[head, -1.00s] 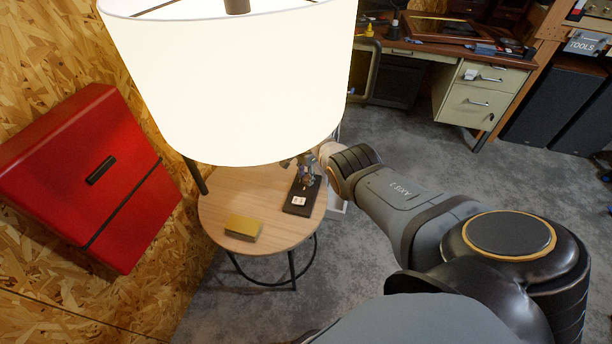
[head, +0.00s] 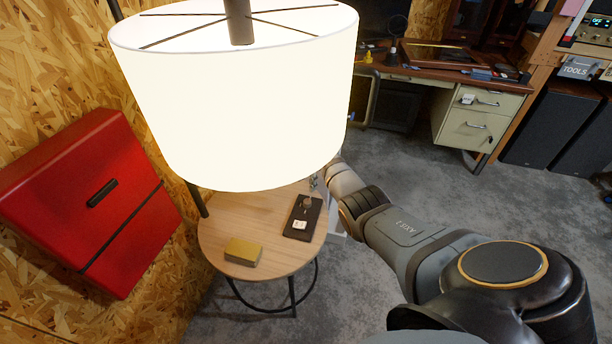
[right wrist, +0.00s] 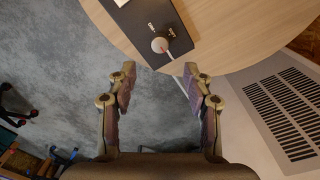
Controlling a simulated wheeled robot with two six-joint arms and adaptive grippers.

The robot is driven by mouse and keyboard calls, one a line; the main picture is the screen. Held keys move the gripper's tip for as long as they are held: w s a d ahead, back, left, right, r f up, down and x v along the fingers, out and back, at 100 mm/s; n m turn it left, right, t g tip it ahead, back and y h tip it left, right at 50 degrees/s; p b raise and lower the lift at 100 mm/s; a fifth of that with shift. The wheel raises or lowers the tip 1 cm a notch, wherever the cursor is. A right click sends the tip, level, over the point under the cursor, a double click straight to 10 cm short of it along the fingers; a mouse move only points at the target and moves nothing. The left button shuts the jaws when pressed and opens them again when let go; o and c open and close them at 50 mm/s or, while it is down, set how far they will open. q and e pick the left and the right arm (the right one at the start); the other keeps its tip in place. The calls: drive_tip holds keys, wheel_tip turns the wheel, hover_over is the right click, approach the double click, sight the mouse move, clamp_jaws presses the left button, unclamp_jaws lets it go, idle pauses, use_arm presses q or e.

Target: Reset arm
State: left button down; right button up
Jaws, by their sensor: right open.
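My right arm reaches in from the lower right of the head view. Its gripper (head: 314,184) is beside the round wooden table, partly hidden by the lampshade. In the right wrist view the right gripper (right wrist: 158,82) is open, with nothing between its fingers. Its fingertips are near the table's edge. A dark board (head: 302,217) with a round knob (head: 306,201) and a white label lies on the table; the knob also shows in the right wrist view (right wrist: 160,45), apart from the fingers. My left gripper is not in view.
A lit lampshade (head: 235,110) hangs over the round table (head: 222,235) and hides its back. A yellow-brown box (head: 243,252) lies on the table's front. A red cabinet (head: 95,200) is at the left. A vented white panel (right wrist: 285,115) stands beside the table. Grey floor is open at right.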

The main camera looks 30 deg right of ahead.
wheel_tip(320, 180, up, 2)
drive_tip(key=shift+r, duration=0.1)
idle(0.4)
